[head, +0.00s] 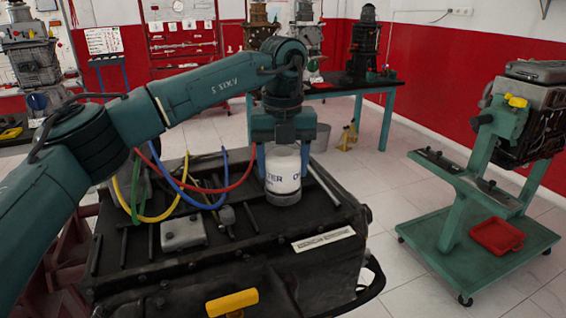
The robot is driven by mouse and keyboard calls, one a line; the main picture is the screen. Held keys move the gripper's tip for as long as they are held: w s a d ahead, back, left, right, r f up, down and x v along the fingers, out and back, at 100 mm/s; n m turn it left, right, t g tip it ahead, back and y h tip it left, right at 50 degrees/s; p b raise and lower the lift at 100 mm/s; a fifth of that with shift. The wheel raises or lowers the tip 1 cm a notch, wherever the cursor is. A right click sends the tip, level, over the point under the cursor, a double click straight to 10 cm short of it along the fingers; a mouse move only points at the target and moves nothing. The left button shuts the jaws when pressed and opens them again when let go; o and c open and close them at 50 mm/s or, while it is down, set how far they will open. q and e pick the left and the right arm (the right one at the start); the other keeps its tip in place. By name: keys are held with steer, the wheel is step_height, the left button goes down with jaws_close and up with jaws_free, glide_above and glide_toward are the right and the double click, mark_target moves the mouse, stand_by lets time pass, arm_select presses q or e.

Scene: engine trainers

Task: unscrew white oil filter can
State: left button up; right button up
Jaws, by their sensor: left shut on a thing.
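The white oil filter can (283,178) stands upright at the back of the black engine block (330,262), with dark lettering round its lower part. My left arm reaches in from the left, and my left gripper (283,142) points down over the can. Its fingers are shut on the can's upper part, and the wide gripper body hides the can's top. The can's base meets the block's top, but the joint there is too small to make out. My right gripper is not in view.
Blue, red, yellow and green hoses (190,185) loop beside the can on its left. A yellow handle (232,302) sits at the block's front. A green engine stand (470,225) with a red tray (496,235) stands right. Tiled floor lies between.

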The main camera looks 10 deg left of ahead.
mark_target(283, 151)
arm_select(q)
steer(key=o, duration=1)
step_height(283, 151, up, 13)
steer(key=shift+r, duration=0.1)
steer(key=shift+s, duration=0.1)
